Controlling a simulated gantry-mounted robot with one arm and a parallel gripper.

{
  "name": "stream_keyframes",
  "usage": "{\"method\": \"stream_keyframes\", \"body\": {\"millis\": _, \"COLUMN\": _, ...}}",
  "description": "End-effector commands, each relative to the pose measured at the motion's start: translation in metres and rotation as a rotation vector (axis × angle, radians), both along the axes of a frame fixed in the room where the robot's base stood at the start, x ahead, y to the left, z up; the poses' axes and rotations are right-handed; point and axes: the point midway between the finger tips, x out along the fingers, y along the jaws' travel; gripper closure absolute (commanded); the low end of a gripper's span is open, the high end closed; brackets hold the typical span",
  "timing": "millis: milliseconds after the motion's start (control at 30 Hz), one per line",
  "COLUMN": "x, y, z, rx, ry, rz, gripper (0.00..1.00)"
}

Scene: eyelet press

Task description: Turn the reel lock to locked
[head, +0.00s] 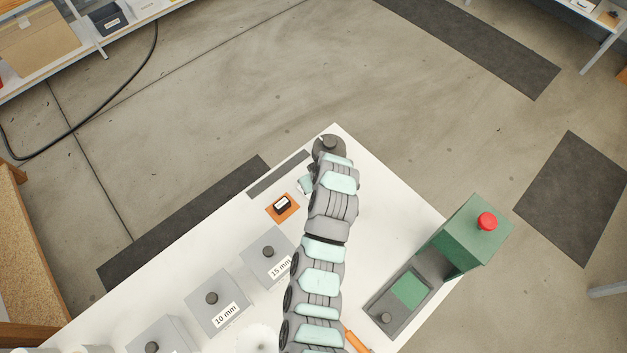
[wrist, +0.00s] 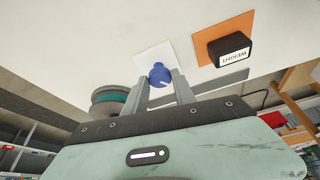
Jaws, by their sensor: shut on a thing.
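The reel lock is a blue knob (wrist: 159,73) on a white square plate (wrist: 152,58), seen in the wrist view. A pale line on the knob points toward the lower right of the picture. No lock marking can be read. My gripper (wrist: 161,84) is shut on the knob, one finger on each side. The reel (wrist: 106,101), grey with a teal band, is just left of the fingers. In the head view the dark round reel top (head: 330,144) shows at the table's far corner, beyond my arm. The knob is hidden there by my arm.
A black block labelled WEIGHT (wrist: 230,48) sits on an orange pad (wrist: 237,23) beside the knob. In the head view, grey lidded boxes marked 15 mm (head: 268,253) and 10 mm (head: 216,303) stand left of my arm. A green press (head: 465,238) with a red button stands right.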

Motion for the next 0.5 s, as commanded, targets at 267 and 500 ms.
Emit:
{"method": "stream_keyframes", "body": {"millis": 267, "x": -0.0028, "y": 0.0051, "z": -0.0022, "rx": -0.001, "ry": 0.004, "rz": -0.248, "gripper": 1.0}}
{"method": "stream_keyframes", "body": {"millis": 500, "x": -0.0024, "y": 0.0054, "z": -0.0024, "rx": -0.001, "ry": 0.002, "rz": -0.43, "gripper": 1.0}}
